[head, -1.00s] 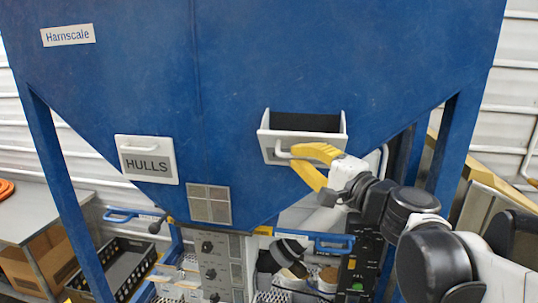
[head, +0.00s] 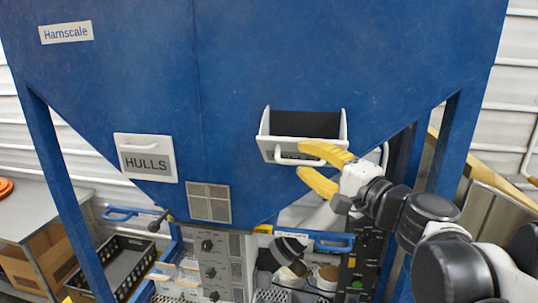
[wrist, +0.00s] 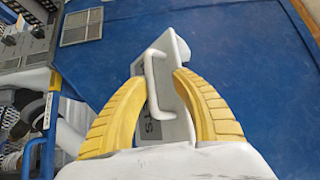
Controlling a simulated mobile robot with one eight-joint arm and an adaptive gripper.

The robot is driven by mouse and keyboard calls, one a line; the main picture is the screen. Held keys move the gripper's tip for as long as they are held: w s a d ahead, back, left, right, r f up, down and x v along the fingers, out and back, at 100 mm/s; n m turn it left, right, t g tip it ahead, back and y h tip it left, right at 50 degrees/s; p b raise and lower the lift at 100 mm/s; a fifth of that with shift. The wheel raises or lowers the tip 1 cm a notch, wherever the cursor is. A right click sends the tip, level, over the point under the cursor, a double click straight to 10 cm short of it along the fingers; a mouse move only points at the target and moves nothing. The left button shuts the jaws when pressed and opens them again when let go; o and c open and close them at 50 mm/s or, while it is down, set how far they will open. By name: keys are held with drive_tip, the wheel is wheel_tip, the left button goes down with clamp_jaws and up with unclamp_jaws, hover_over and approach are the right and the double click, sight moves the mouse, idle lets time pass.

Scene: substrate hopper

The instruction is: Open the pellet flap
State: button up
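The white pellet flap (head: 268,148) on the right of the blue hopper is tilted outward, with a dark opening (head: 305,124) showing behind it. Its white bar handle (head: 285,159) is on the front face. My gripper (head: 299,160) with yellow fingers is at the handle's right part, one finger above and one below it in the head view. The fingers are spread and not clamped. In the wrist view the handle (wrist: 151,80) lies between the parted fingers of my gripper (wrist: 160,76), and only the end of the flap's lettering shows.
A closed white flap marked HULLS (head: 146,158) is on the hopper's left. Below are a grey control panel (head: 216,265), blue handles and a black crate (head: 120,270). A blue hopper leg (head: 440,165) stands close behind my arm.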

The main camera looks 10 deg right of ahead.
drive_tip(key=v, duration=0.9)
drive_tip(key=shift+s, duration=0.25)
drive_tip(key=shift+d, duration=0.1)
drive_tip(key=shift+c, duration=0.5)
